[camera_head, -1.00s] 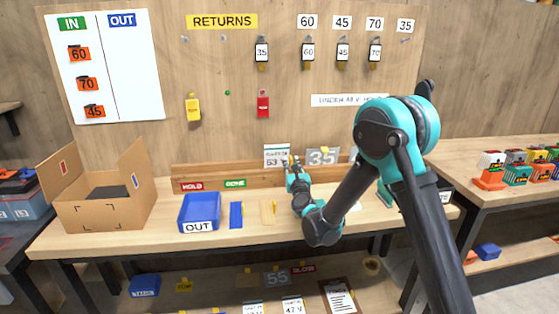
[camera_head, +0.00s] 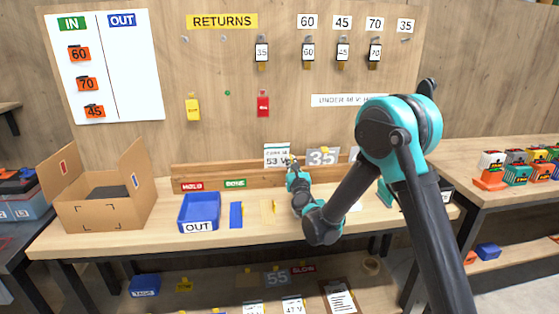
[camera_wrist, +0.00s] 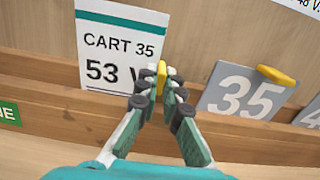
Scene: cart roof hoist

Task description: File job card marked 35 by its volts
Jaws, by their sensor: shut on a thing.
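The job card (camera_wrist: 105,48) is white with a green top band and reads CART 35, 53 V. It stands upright at the wooden rail, and it also shows in the head view (camera_head: 277,149). A yellow tab (camera_wrist: 162,72) sits by the card's right edge. My gripper (camera_wrist: 160,86) is shut on this tab, in front of the card's lower right corner, and hides part of the V. It also shows in the head view (camera_head: 291,164). I cannot tell whether the card's lower edge still touches the rail.
A grey plate marked 35 (camera_wrist: 241,92) with a yellow tab stands right of the card. The rail (camera_wrist: 40,91) carries HOLD (camera_head: 192,186) and DONE (camera_head: 235,184) labels. A blue OUT tray (camera_head: 184,211) and an open cardboard box (camera_head: 85,211) stand left. Numbered hooks with tags hang above.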

